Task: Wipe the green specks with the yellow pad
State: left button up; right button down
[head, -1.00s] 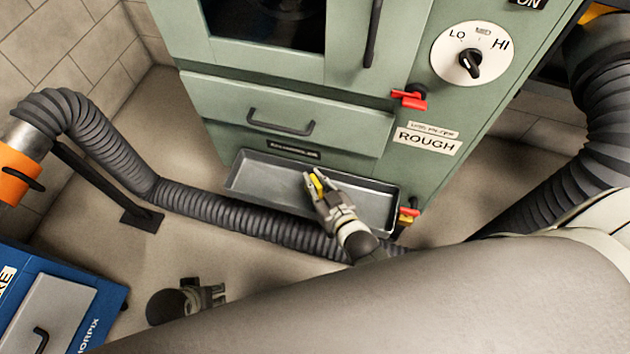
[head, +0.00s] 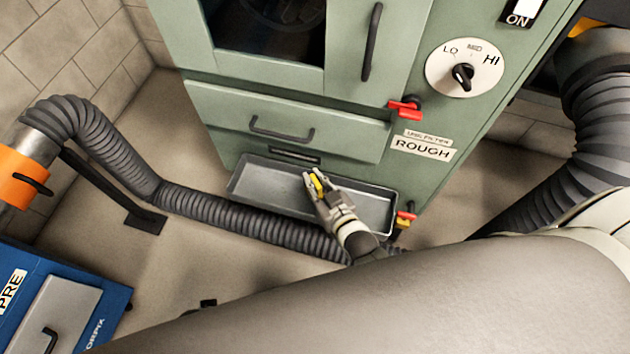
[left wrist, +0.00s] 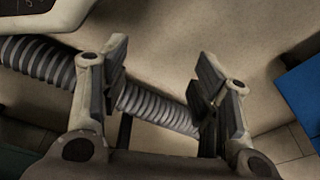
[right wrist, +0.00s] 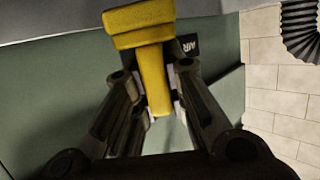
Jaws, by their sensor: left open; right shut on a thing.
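The yellow pad (right wrist: 140,22), a block with a tapered yellow handle, is in my right gripper (right wrist: 158,90), which is shut on the handle. In the head view, my right gripper (head: 316,186) holds the pad (head: 318,184) over the grey metal tray (head: 250,186) at the foot of the green cabinet; I cannot tell whether the pad touches the tray. I cannot make out any green specks. My left gripper (left wrist: 165,88) is open and empty in the left wrist view. It is mostly hidden behind my arm in the head view.
The green cabinet (head: 225,120) has a drawer, a dial (head: 464,68) and red latches. A ribbed hose (head: 240,222) runs along the floor before the tray. A blue unit (head: 112,300) stands at lower left.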

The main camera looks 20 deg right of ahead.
aim_at(315, 180)
pick_arm(q)
jog(key=shift+s+a+f+p, duration=0.15)
jog(key=shift+s+f+p, duration=0.2)
jog(key=shift+s+f, duration=0.6)
jog(key=shift+s+a+f+p, duration=0.1)
jog(key=shift+s+f+p, duration=0.2)
jog(key=shift+s+f, duration=0.6)
pick_arm(e)
jog(key=shift+r, duration=0.75)
pick_arm(q)
jog(key=shift+w+f, duration=0.1)
pick_arm(e)
jog(key=shift+r, duration=0.15)
jog(key=shift+r+p, duration=0.7)
jog(key=shift+p, duration=0.3)
pick_arm(q)
jog(key=s+a+f+g+p, duration=0.1)
jog(key=s+f, duration=0.3)
jog(key=s, duration=0.7)
jog(key=shift+a+f, duration=0.4)
jog(key=shift+a, duration=0.15)
pick_arm(e)
jog(key=shift+r, duration=0.65)
pick_arm(q)
jog(key=shift+s+p, duration=0.1)
jog(key=shift+p, duration=0.2)
